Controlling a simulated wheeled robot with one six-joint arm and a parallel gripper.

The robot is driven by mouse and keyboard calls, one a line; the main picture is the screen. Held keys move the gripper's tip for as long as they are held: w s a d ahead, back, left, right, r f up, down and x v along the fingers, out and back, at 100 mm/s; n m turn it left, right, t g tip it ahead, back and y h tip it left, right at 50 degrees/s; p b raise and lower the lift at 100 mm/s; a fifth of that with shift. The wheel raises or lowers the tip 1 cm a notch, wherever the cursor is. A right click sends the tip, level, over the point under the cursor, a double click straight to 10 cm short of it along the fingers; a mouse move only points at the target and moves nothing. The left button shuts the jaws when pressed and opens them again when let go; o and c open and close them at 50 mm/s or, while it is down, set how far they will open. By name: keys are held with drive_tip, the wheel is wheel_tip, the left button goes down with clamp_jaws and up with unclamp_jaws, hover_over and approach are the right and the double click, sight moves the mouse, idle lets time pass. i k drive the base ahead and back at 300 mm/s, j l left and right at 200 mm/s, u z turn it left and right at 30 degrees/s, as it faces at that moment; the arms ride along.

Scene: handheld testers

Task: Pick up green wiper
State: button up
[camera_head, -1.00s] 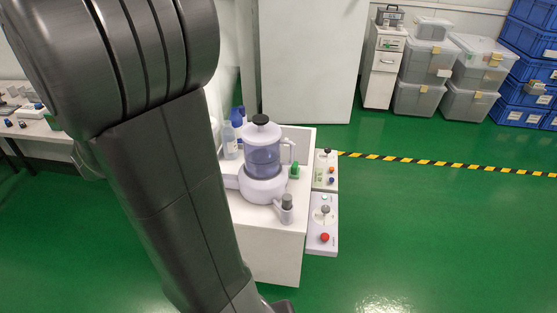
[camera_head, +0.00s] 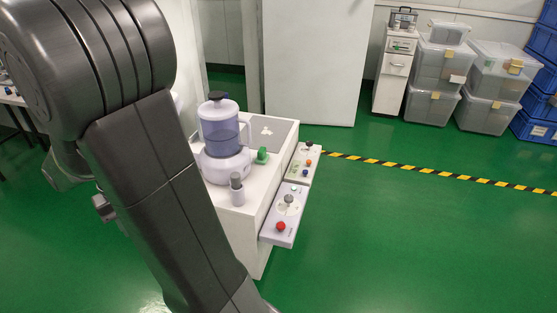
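A small green object (camera_head: 262,156), which looks like the green wiper, sits on top of the white cabinet (camera_head: 252,232). It is just right of a white and blue blender-like jar (camera_head: 223,140) and in front of a flat grey panel (camera_head: 270,131). My dark grey arm fills the left of the view and covers the cabinet's left part. My gripper's fingers do not show, so I cannot see where they are or what they hold.
A small grey-white cylinder (camera_head: 237,188) stands at the cabinet's front. Two control panels with knobs (camera_head: 286,214) (camera_head: 303,164) jut from its right side. Clear green floor lies to the right, crossed by a striped line (camera_head: 430,172). Clear bins (camera_head: 440,65) stand at the back right.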

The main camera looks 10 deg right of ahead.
sight(262, 158)
drive_tip(key=i+l+u, duration=0.1)
drive_tip(key=l+u, duration=0.15)
drive_tip(key=l, duration=0.75)
drive_tip(key=l+u, duration=0.25)
drive_tip(key=l, duration=0.7)
drive_tip(key=i+l+u, duration=0.15)
drive_tip(key=i+l, duration=0.2)
drive_tip(key=i+l+u, duration=0.1)
drive_tip(key=i+l, duration=0.2)
drive_tip(key=i+l+u, duration=0.15)
drive_tip(key=i+l, duration=0.2)
drive_tip(key=l, duration=0.15)
drive_tip(key=i+l+u, duration=0.1)
drive_tip(key=i+l, duration=0.15)
drive_tip(key=l, duration=0.2)
